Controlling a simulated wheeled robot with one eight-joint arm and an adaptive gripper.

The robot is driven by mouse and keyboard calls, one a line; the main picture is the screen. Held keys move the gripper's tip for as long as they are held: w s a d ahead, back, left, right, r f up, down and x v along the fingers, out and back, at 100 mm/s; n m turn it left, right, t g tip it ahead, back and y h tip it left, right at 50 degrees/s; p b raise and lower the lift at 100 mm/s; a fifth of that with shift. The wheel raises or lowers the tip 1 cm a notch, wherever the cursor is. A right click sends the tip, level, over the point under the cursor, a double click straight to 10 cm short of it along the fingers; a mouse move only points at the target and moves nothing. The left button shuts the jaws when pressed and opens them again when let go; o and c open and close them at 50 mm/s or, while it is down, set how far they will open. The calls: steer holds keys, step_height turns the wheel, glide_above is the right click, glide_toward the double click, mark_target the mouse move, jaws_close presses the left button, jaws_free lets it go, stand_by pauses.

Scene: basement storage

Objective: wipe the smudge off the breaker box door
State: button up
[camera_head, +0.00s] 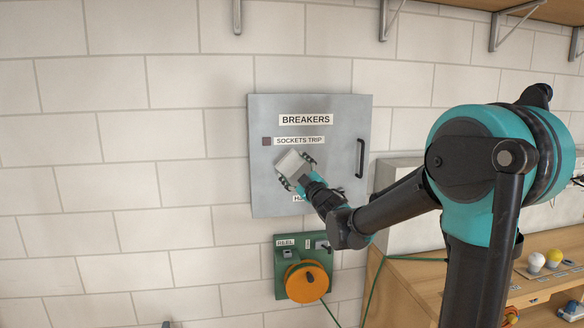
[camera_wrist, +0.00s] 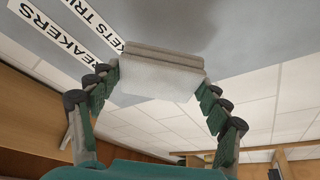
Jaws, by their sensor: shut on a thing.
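The grey breaker box door (camera_head: 335,185) is shut on the wall, with a "BREAKERS" label and a black handle (camera_head: 360,158) at its right. My gripper (camera_head: 297,172) is in front of the door's left middle part, shut on a pale grey block-shaped wiping pad (camera_head: 291,163). In the wrist view the pad (camera_wrist: 160,78) sits between both fingers, its far edge at or close to the door; I cannot tell if they touch. A darker, blurry smudge (camera_wrist: 195,35) shows on the door beyond the pad. In the head view I cannot make the smudge out clearly.
A green panel with an orange cable reel (camera_head: 306,282) hangs below. A wooden bench (camera_head: 405,290) with bulbs stands right; shelf brackets (camera_head: 497,30) are above.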

steer(key=shift+s+d, duration=0.1)
steer(key=shift+s, duration=0.15)
steer(key=shift+s+d, duration=0.2)
steer(key=shift+s, duration=0.45)
steer(key=shift+s+d, duration=0.15)
steer(key=shift+s, duration=0.5)
